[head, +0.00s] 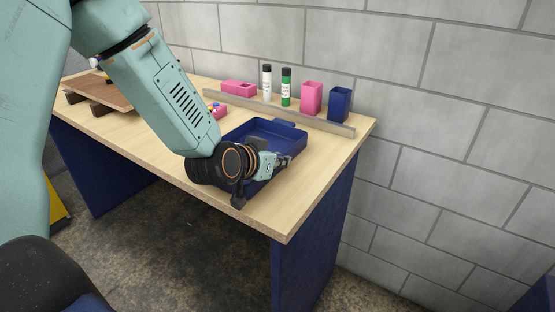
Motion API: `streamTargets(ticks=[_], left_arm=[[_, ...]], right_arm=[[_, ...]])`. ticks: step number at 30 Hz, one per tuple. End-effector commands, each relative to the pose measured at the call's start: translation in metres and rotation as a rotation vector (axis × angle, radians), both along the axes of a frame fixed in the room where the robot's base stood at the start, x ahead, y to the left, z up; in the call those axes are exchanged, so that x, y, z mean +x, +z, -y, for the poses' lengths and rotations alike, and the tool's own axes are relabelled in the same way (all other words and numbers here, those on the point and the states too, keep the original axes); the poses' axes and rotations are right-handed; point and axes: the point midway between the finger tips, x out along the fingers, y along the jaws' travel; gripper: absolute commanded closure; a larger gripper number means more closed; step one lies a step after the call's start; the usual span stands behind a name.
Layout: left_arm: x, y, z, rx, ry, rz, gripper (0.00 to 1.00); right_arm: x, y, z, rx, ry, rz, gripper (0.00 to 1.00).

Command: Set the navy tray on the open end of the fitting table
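The navy tray (277,133) is a shallow rectangular tray on the light wood top of a table (272,218), towards its right end. My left arm comes in from the left and covers the tray's near part. My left gripper (277,165) is at the tray's near right side, over or at its rim. Its fingers are small and partly hidden, so I cannot tell whether they are open, shut or touching the tray. My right gripper is not in view. I cannot tell whether this table is the fitting table.
A grey rail (270,109) runs along the back of the top. Behind it stand a pink box (238,88), a white bottle (266,83), a green bottle (286,88), a pink cup (312,98) and a navy cup (339,104). A brown board (100,88) lies at the far left. The front right corner is bare.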

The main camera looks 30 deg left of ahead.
Motion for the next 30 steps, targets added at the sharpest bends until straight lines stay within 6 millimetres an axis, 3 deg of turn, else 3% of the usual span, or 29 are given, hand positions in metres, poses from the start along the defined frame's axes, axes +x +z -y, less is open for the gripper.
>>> streamTargets(ticks=[4, 14, 30], left_arm=[[0.0, 0.0, 0.0, 0.0, 0.0, 0.0, 0.72], [-0.003, 0.002, 0.0, -0.003, 0.001, 0.0, 0.72], [-0.061, 0.036, -0.005, -0.007, 0.004, 0.0, 0.72]], right_arm=[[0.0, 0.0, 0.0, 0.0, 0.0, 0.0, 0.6], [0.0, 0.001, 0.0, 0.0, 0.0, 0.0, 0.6], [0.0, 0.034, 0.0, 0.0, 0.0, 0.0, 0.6]])
